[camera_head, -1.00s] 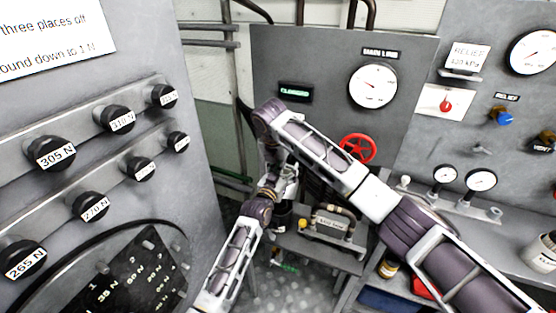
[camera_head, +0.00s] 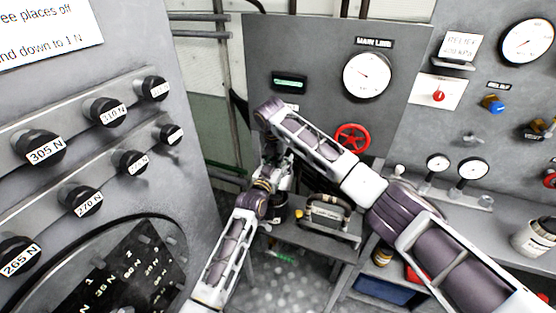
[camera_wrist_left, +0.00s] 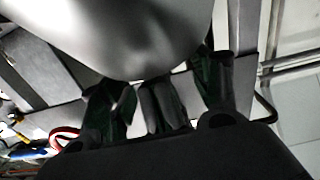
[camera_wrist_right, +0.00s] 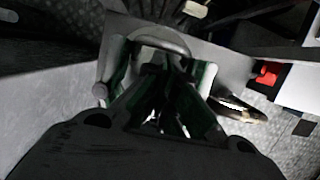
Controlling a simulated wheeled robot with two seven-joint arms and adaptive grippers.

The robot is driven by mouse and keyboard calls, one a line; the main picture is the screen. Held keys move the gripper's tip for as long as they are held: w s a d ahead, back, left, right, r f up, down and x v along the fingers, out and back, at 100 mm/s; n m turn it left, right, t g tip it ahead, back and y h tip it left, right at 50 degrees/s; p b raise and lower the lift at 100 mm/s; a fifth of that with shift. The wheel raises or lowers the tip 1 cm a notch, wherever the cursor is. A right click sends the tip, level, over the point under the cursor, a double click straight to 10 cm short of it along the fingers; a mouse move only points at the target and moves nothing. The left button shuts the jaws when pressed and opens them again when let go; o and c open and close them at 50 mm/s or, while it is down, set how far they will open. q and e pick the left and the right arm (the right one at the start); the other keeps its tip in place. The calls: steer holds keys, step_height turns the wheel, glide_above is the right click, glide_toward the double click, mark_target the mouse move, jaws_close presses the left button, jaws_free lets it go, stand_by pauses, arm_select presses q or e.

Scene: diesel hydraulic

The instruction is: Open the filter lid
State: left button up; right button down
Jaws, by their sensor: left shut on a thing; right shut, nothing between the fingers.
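In the head view my two forearms meet above a low grey bench. A black canister (camera_head: 279,208) stands there below my wrists, partly covered; I cannot tell whether it is the filter, and no lid is clearly readable. My left gripper (camera_wrist_left: 160,108) is shut on a dark grey piece under a large, smooth, rounded grey body (camera_wrist_left: 130,30) that fills the top of the left wrist view. My right gripper (camera_wrist_right: 172,95) is shut and empty, with a rounded grey ring shape (camera_wrist_right: 160,42) just beyond its fingertips. The head view hides both sets of fingertips.
A labelled unit with a handle (camera_head: 328,212) sits on the bench (camera_head: 300,232), right of the canister. A red handwheel (camera_head: 352,137) and main line gauge (camera_head: 368,76) are on the panel behind. A panel of black knobs (camera_head: 40,149) stands close at left.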

arm_select(q)
steer(key=shift+d+r, duration=0.1)
steer(key=shift+r, duration=0.05)
arm_select(e)
steer(key=shift+w, duration=0.15)
steer(key=shift+w+d+f, duration=0.1)
steer(key=shift+w+d, duration=0.1)
steer(key=shift+w, duration=0.2)
steer(key=shift+w+d+f, duration=0.1)
steer(key=shift+w+d, duration=0.1)
steer(key=shift+w, duration=0.05)
